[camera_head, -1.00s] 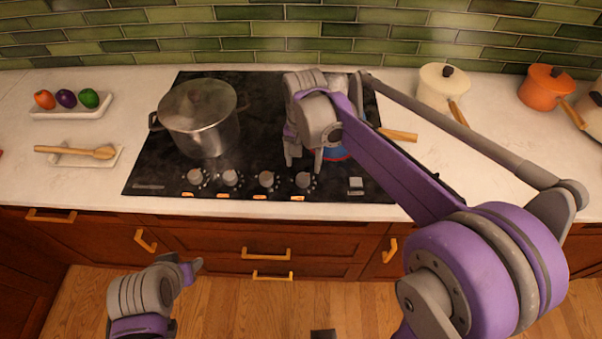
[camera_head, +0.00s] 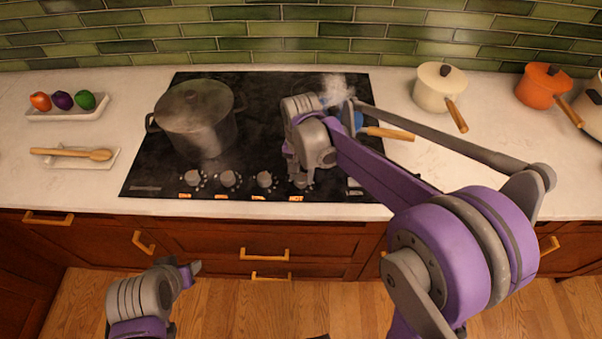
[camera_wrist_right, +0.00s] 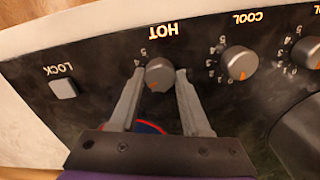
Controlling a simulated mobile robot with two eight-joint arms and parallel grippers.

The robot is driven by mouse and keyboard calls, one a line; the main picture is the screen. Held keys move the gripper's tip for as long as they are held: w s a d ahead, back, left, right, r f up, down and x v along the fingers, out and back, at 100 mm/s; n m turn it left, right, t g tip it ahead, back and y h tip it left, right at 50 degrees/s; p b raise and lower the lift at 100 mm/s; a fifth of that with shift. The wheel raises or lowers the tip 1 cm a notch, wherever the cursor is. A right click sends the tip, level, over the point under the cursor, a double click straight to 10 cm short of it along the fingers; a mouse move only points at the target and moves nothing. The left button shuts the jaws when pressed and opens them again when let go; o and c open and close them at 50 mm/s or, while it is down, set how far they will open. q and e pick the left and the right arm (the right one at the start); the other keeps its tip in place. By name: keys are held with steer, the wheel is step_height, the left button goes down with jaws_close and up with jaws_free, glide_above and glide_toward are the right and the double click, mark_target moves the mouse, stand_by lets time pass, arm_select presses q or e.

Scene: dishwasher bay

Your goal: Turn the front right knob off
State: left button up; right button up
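A row of several grey knobs runs along the front of the black cooktop (camera_head: 262,110). The rightmost knob shows in the right wrist view (camera_wrist_right: 159,75) with the lit word HOT beside it and an orange pointer mark. My right gripper (camera_wrist_right: 160,72) is open, with one finger on each side of this knob. The fingertips are very close to it; I cannot tell whether they touch. In the head view the right gripper (camera_head: 298,177) partly hides that knob. My left gripper (camera_head: 191,270) is low in front of the drawers, away from the cooktop; its opening is unclear.
A lidded steel pot (camera_head: 197,118) stands at the cooktop's left. A blue pan with a wooden handle (camera_head: 389,134) is largely hidden behind my right arm, with steam above. A LOCK button (camera_wrist_right: 63,88) and a COOL knob (camera_wrist_right: 240,63) flank the HOT knob.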

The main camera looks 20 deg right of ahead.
jaws_close()
arm_select(q)
steer(key=shift+f, duration=0.15)
arm_select(e)
steer(key=shift+n+b, duration=0.35)
steer(key=shift+n, duration=0.75)
steer(key=n, duration=0.3)
steer(key=shift+b, duration=0.35)
arm_select(q)
steer(key=f, duration=0.1)
steer(key=s+f+b, duration=0.1)
steer(key=f, duration=0.1)
steer(key=shift+s+f, duration=0.1)
steer(key=shift+s, duration=0.1)
arm_select(e)
steer(key=n, duration=0.6)
steer(key=shift+n, duration=0.4)
steer(key=o, duration=0.8)
jaws_free()
